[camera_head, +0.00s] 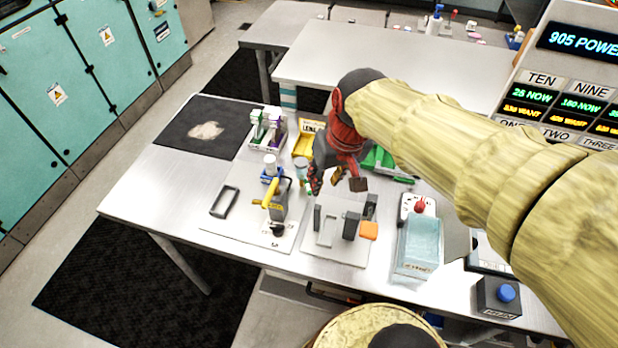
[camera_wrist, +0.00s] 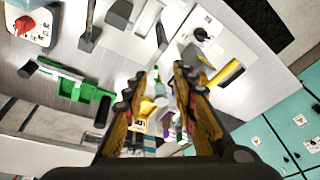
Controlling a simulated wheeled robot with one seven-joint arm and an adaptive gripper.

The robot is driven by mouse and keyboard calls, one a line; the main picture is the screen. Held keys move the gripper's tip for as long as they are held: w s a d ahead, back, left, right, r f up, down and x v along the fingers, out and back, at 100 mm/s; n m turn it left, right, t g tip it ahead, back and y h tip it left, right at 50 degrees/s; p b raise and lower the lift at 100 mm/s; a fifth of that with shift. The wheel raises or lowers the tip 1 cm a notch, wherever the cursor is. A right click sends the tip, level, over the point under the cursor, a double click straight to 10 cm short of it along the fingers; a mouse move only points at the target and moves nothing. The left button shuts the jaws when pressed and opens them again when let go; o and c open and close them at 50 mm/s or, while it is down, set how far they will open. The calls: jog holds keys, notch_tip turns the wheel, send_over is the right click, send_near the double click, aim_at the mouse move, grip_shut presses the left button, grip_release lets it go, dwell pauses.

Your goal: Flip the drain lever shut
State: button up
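A yellow lever (camera_head: 270,191), which looks like the drain lever, stands on a fixture on the light base plate (camera_head: 232,218) at the left of the bench. I cannot tell whether it is open or shut. Part of it seems to show as a small yellow bar in the wrist view (camera_wrist: 206,62), to the right of my fingers. My gripper (camera_head: 335,184) hangs above the bench, to the right of the lever and apart from it. In the wrist view my gripper (camera_wrist: 167,75) has its two fingers spread with nothing held between them.
A second plate (camera_head: 322,254) with grey blocks and an orange block (camera_head: 369,231) lies right of the lever. A clear blue tank (camera_head: 418,246) stands farther right. A green tray (camera_wrist: 75,86), a yellow bin (camera_head: 304,143) and a bottle rack (camera_head: 262,143) crowd the back.

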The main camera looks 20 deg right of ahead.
jog(key=w+f+g+p, duration=0.1)
jog(key=w+f+g, duration=0.15)
jog(key=w, duration=0.35)
jog(key=y+p, duration=0.1)
jog(key=p, duration=0.1)
send_near(309, 191)
jog(key=shift+m+g, duration=0.25)
jog(key=shift+m, duration=0.05)
jog(key=f, duration=0.2)
jog(key=f+b, duration=0.1)
jog(key=f, duration=0.2)
jog(key=a+f+b, duration=0.1)
jog(key=f, duration=0.1)
jog(key=shift+w+f, duration=0.3)
jog(key=shift+f, duration=0.1)
jog(key=shift+c, duration=1)
grip_shut()
